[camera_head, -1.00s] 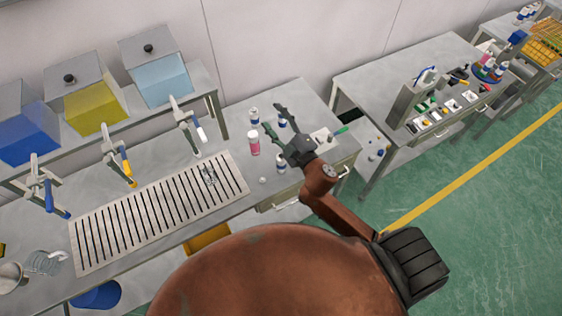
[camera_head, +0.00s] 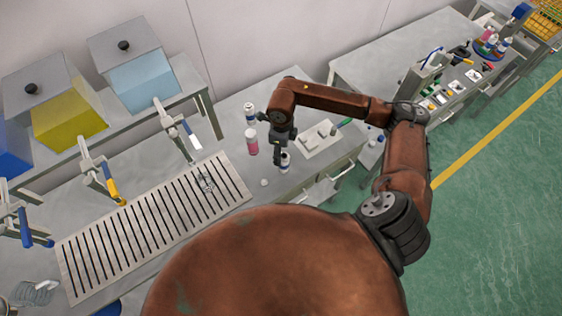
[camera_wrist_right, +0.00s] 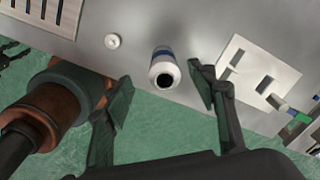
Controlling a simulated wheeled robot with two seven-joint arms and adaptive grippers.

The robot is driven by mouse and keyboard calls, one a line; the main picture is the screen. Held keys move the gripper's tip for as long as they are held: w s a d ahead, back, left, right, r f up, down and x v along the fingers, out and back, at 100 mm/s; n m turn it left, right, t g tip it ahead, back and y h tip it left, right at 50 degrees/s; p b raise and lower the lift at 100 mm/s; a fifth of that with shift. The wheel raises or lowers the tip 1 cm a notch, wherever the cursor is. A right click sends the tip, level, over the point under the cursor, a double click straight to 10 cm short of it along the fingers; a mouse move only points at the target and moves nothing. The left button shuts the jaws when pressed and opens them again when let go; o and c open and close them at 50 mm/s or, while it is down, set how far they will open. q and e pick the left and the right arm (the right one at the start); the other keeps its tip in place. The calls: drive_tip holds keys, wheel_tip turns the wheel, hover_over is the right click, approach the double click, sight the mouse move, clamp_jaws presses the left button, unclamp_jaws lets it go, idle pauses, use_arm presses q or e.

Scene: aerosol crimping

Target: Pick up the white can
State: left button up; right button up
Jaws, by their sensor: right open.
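The white can with a blue band (camera_head: 285,163) stands upright near the front edge of the worktable, just below my right gripper (camera_head: 280,146). In the right wrist view the white can (camera_wrist_right: 164,68) shows its dark open top, between and slightly ahead of the two spread fingers of my right gripper (camera_wrist_right: 162,88). The gripper is open and empty, and I see no contact with the can. Part of the can is hidden behind the gripper in the head view. My left gripper is not in view.
A pink can (camera_head: 251,142) and another white-and-blue can (camera_head: 249,112) stand to the left. A small white round piece (camera_head: 264,182) lies near the front edge. A pale plate with cut-outs (camera_head: 321,142) lies to the right, and a slotted grate (camera_head: 150,222) to the left.

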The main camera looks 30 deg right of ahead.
sight(283, 157)
drive_tip(key=shift+s+d+f, duration=0.1)
drive_tip(key=shift+d+f, duration=0.05)
drive_tip(key=shift+f, duration=0.65)
drive_tip(key=shift+d+f+p, duration=0.1)
drive_tip(key=shift+f+p, duration=0.25)
drive_tip(key=shift+f, duration=0.55)
drive_tip(key=f, duration=0.1)
drive_tip(key=f+p, duration=0.1)
drive_tip(key=f, duration=0.2)
drive_tip(key=shift+s+d+f+p, duration=0.1)
drive_tip(key=shift+s+d+p, duration=0.15)
drive_tip(key=shift+p, duration=0.1)
drive_tip(key=shift+w+f, duration=0.1)
drive_tip(key=shift+f, duration=0.35)
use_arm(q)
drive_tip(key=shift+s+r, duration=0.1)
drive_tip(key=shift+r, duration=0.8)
use_arm(e)
drive_tip(key=c, duration=1.2)
